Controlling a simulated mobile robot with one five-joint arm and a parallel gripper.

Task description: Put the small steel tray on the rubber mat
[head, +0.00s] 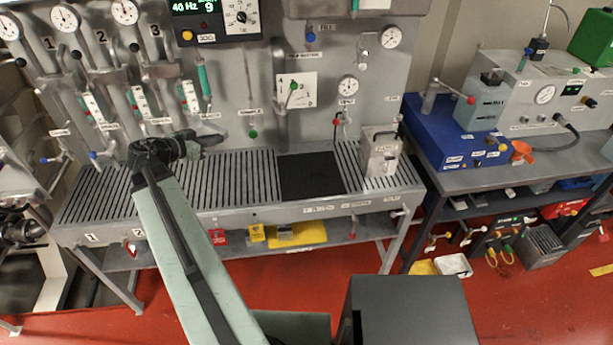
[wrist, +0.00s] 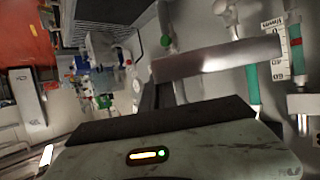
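The rubber mat (head: 310,177) is a black square lying flat on the slatted bench top, right of its middle, and looks bare. My gripper (head: 203,141) is above the left part of the bench, left of the mat and apart from it. In the wrist view, a flat grey-brown bar (wrist: 215,62) lies across the front of my gripper. I cannot tell whether it is a finger or the edge of a held tray. I cannot make out the small steel tray for certain. The gap between the fingertips is not clear.
A steel box (head: 382,152) stands on the bench just right of the mat. A wall panel with gauges, valves and hanging tubes rises behind the bench (head: 235,180). A blue unit (head: 455,135) stands on the right table. The slats left of the mat look clear.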

